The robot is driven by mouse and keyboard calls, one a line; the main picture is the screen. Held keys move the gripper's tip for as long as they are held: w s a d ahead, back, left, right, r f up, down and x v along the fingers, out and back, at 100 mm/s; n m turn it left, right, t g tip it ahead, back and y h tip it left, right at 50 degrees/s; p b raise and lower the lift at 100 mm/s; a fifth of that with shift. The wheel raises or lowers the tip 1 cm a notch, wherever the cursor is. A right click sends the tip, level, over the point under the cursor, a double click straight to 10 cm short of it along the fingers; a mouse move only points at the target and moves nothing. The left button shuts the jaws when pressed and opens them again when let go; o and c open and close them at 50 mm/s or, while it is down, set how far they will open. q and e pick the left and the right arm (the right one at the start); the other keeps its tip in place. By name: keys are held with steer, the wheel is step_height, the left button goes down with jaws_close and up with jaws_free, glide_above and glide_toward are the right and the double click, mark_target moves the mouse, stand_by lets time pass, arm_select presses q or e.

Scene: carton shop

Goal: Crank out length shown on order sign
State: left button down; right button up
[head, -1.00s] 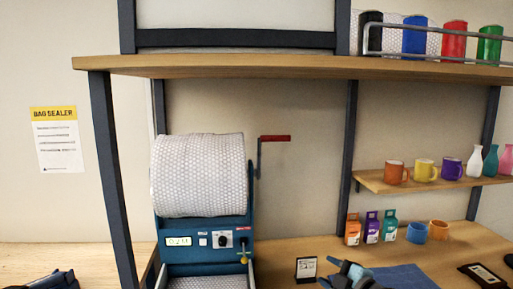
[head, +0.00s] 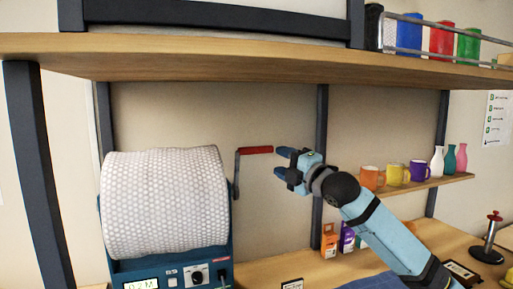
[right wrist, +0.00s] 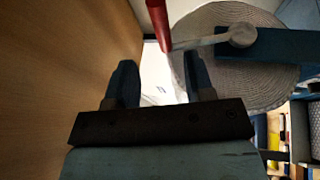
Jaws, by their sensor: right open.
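The bubble-wrap roll (head: 165,203) sits on a blue dispenser with a small green display (head: 141,284) and a knob. Its crank has a dark arm and a red handle (head: 255,150) pointing right. My right gripper (head: 279,161) is open just right of the handle's end, apart from it in the head view. In the right wrist view the red handle (right wrist: 159,22) lies ahead of the open fingers (right wrist: 160,80), near the right finger. The order sign (head: 292,284) is cut off at the bottom edge and unreadable. My left gripper is out of view.
A wooden shelf (head: 250,58) runs above the crank and my right gripper. A dark post (head: 321,130) stands behind my right gripper. Mugs (head: 396,174) and vases stand on a small shelf at the right. Small boxes (head: 330,240) stand on the bench below.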

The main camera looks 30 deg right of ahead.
mark_target(260, 152)
steer(key=p+x, duration=0.2)
steer(key=x, duration=0.7)
steer(key=shift+w+a, duration=0.2)
steer(key=shift+w, duration=0.2)
jaws_close()
